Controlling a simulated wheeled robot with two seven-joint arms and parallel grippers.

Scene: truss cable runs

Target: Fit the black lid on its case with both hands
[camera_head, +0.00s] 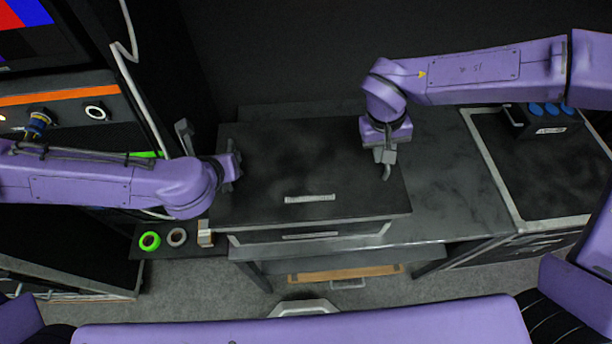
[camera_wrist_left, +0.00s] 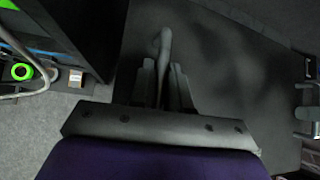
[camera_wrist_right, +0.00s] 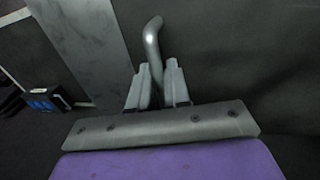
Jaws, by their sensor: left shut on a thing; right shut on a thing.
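The black lid (camera_head: 270,165) is a wide flat panel with a pale label on its front part. It lies level over its case (camera_head: 310,236), whose grey front shows just below the lid's front edge. I cannot tell whether lid and case touch. My left gripper (camera_head: 232,168) is shut on a grey handle at the lid's left side; this handle shows in the left wrist view (camera_wrist_left: 165,45). My right gripper (camera_head: 384,160) is shut on the handle at the right side, a bent grey bar in the right wrist view (camera_wrist_right: 153,38). The case's inside is hidden.
A dark bench (camera_head: 450,205) extends right of the case. A black bin with a blue-topped box (camera_head: 545,118) stands farther right. Green tape (camera_head: 149,240) and a grey roll (camera_head: 177,237) lie at the left on a low shelf. A rack with a screen rises at the left.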

